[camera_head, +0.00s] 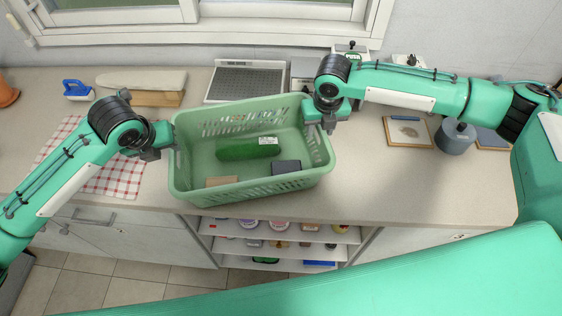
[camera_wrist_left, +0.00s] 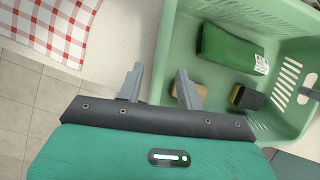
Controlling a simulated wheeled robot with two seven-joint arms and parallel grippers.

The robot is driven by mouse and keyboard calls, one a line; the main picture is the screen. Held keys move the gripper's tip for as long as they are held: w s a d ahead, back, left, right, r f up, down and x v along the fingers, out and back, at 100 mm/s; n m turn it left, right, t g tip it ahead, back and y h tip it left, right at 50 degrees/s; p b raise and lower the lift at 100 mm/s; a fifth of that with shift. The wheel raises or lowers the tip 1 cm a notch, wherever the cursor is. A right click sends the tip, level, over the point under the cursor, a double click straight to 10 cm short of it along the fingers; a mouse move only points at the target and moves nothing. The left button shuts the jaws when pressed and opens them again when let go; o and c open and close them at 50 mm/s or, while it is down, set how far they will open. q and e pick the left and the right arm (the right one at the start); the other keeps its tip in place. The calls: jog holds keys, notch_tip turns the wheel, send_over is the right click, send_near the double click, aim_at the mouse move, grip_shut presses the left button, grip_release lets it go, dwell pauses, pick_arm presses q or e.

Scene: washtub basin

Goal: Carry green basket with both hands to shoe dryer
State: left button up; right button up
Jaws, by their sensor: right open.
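The green basket (camera_head: 250,187) stands on the counter, with a green package (camera_head: 245,150), a dark block (camera_head: 286,167) and a tan block (camera_head: 221,181) inside. It also fills the right of the left wrist view (camera_wrist_left: 290,22). My left gripper (camera_head: 168,147) is at its left rim; in the left wrist view its fingers (camera_wrist_left: 160,85) are apart, one outside and one inside the wall. My right gripper (camera_head: 327,122) is open at the right rim, its fingertips partly unclear. I cannot tell for sure which thing is the shoe dryer; a white-framed gridded unit (camera_head: 245,82) stands behind the basket.
A red checked cloth (camera_head: 118,178) lies left of the basket. An ironing board (camera_head: 142,80) and a blue brush (camera_head: 77,90) are at the back left. A framed board (camera_head: 407,131) and a grey round pot (camera_head: 454,136) are on the right. Open shelves (camera_head: 280,232) are below the counter.

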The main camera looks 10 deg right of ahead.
pick_arm(q)
jog(key=v, duration=0.6)
jog(key=shift+r, duration=0.15)
pick_arm(e)
notch_tip(320, 180, up, 12)
jog(key=s, duration=0.1)
jog(key=shift+s, duration=0.25)
pick_arm(q)
jog(key=shift+s, duration=0.1)
pick_arm(e)
jog(key=shift+f, duration=0.1)
